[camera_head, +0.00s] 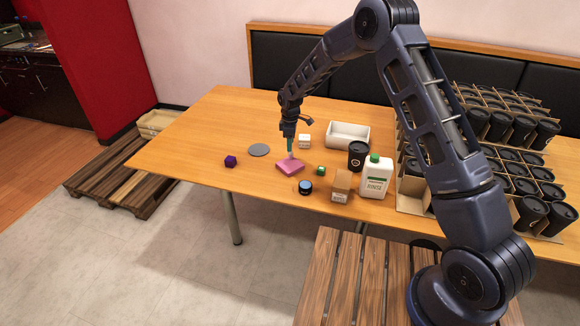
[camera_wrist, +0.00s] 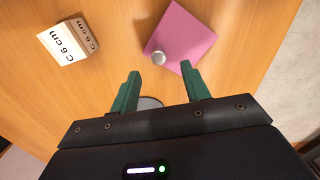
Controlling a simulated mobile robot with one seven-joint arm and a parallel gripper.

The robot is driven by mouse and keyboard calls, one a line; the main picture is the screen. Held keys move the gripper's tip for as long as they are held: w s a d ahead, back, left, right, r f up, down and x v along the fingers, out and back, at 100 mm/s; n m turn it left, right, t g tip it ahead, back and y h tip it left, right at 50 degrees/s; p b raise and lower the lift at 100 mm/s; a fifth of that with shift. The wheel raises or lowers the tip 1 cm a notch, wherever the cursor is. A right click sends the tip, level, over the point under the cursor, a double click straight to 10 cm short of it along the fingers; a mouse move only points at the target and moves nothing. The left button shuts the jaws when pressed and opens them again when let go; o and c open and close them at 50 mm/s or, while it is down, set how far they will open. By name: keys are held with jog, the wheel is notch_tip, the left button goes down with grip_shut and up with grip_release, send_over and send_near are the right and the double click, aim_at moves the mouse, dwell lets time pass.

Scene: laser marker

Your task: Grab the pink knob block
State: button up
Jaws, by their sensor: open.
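The pink knob block (camera_head: 290,168) is a flat pink slab lying on the wooden table. In the wrist view the pink block (camera_wrist: 187,35) is at the upper middle, with a round silver knob (camera_wrist: 158,58) at its left corner. My gripper (camera_head: 290,153) is just above the block in the head view. In the wrist view my gripper's two green fingers (camera_wrist: 160,78) are apart with nothing between them. The block lies beyond the fingertips there, its knob between their lines. Whether a finger touches the block cannot be told.
A white cube (camera_wrist: 68,42) marked "6 cm" lies left of the block in the wrist view.

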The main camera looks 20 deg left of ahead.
aim_at(290, 163)
jog(key=shift+w+d+f, duration=0.1)
jog(key=shift+f, duration=3.2)
grip_shut()
jog(key=shift+r, duration=0.1)
